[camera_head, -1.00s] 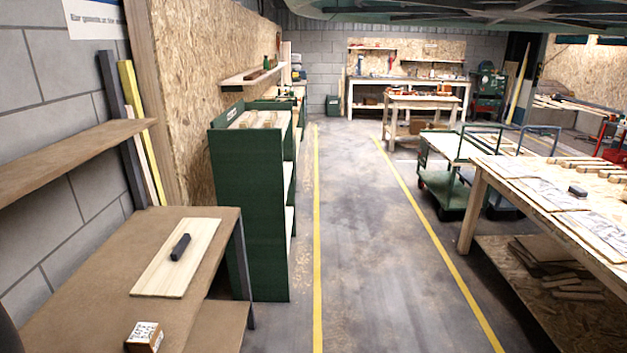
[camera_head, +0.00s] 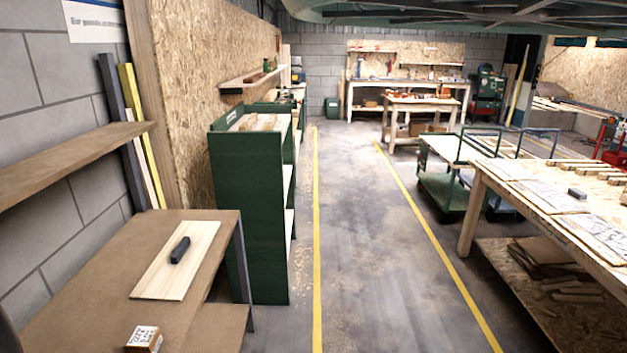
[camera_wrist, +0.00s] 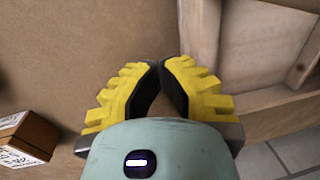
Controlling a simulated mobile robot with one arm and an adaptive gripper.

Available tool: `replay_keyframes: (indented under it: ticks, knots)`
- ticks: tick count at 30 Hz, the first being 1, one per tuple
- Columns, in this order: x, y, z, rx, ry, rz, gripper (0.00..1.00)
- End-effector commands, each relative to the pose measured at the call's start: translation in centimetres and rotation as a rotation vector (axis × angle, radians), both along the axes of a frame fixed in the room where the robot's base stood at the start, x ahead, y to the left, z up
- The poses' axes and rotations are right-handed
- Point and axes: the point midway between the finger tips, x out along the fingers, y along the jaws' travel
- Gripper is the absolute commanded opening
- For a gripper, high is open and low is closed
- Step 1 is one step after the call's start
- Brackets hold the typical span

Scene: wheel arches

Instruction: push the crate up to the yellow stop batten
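A small brown box with white printed labels (camera_head: 144,339) sits on the brown bench top (camera_head: 85,290) at the bottom of the head view. It also shows at the left edge of the wrist view (camera_wrist: 25,137). I cannot tell whether this box is the crate. A pale wooden framed piece with open recesses (camera_wrist: 208,35) fills the right of the wrist view; its identity is unclear. My gripper (camera_wrist: 161,64) has yellow ribbed fingers with black pads, tips together and nothing visible between them. It appears apart from the box. No yellow stop batten is clearly identifiable on the bench.
A dark block (camera_head: 180,250) lies on a pale board (camera_head: 165,280) on the bench. A yellow strip (camera_head: 141,135) leans on the wall. A green cabinet (camera_head: 248,215) stands beyond the bench. The aisle (camera_head: 375,240) between yellow floor lines is clear; a wooden table (camera_head: 478,195) stands right.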

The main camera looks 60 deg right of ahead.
Motion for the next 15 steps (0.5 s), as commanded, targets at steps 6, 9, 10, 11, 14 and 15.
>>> replay_keyframes:
  ticks: [6,9,10,11,14,15]
  knots:
    - [-1.0,1.3,0.0,0.006,0.007,0.006,0.0]
    - [-1.3,1.7,0.0,0.007,0.007,0.006,0.0]
    - [-1.3,1.8,0.0,0.008,0.008,0.005,0.0]
    - [-1.4,2.0,0.0,0.008,0.008,0.005,0.0]
    - [-1.7,2.4,0.0,0.008,0.008,0.006,0.0]
    - [-1.8,2.6,0.0,0.008,0.008,0.007,0.0]
